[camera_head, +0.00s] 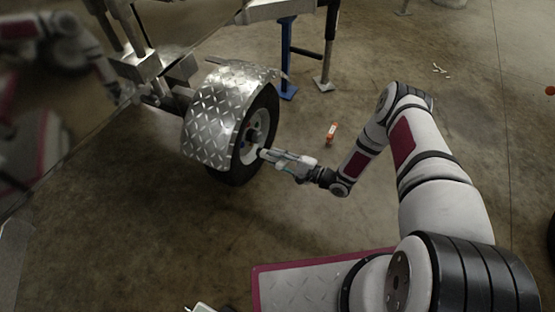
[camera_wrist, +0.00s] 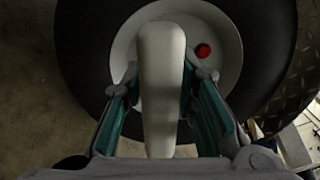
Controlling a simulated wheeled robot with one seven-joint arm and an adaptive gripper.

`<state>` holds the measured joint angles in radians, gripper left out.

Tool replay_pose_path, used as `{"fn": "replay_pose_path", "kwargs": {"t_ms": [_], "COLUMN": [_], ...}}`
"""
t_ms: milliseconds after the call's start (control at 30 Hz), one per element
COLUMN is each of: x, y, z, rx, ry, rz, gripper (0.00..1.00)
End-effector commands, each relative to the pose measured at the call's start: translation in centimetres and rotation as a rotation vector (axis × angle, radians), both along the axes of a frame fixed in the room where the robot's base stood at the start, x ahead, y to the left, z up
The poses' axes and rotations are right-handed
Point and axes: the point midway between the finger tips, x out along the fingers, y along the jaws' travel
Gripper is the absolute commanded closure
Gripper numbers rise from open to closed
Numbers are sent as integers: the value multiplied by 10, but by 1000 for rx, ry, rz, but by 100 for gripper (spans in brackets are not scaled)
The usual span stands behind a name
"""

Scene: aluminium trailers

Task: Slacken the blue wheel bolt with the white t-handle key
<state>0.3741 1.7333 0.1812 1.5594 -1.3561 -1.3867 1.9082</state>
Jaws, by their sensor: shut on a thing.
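The white t-handle key (camera_wrist: 161,90) fills the middle of the wrist view, lying between the two fingers of my gripper (camera_wrist: 160,84). My gripper is shut on it, in front of the wheel (camera_wrist: 125,42). In the head view my gripper (camera_head: 280,157) reaches left to the wheel's rim (camera_head: 254,142), under a diamond-plate fender (camera_head: 215,115). A red bolt (camera_wrist: 203,50) shows on the hub, right of the key. I cannot tell whether the key's far end sits on a bolt.
The trailer's blue support leg (camera_head: 287,60) and a metal leg (camera_head: 324,75) stand behind the wheel. A small orange object (camera_head: 332,132) lies on the floor beyond my arm. Small white pieces (camera_head: 440,69) lie further back. The floor to the right is mostly clear.

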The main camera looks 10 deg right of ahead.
Motion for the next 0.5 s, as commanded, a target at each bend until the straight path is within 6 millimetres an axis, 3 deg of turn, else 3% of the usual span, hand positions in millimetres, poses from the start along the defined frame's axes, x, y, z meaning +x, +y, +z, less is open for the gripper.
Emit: {"fn": "replay_pose_path", "kwargs": {"t_ms": [500], "x": [8], "y": [12], "z": [0], "rx": [-1], "ry": [1], "rz": [3], "gripper": [100]}}
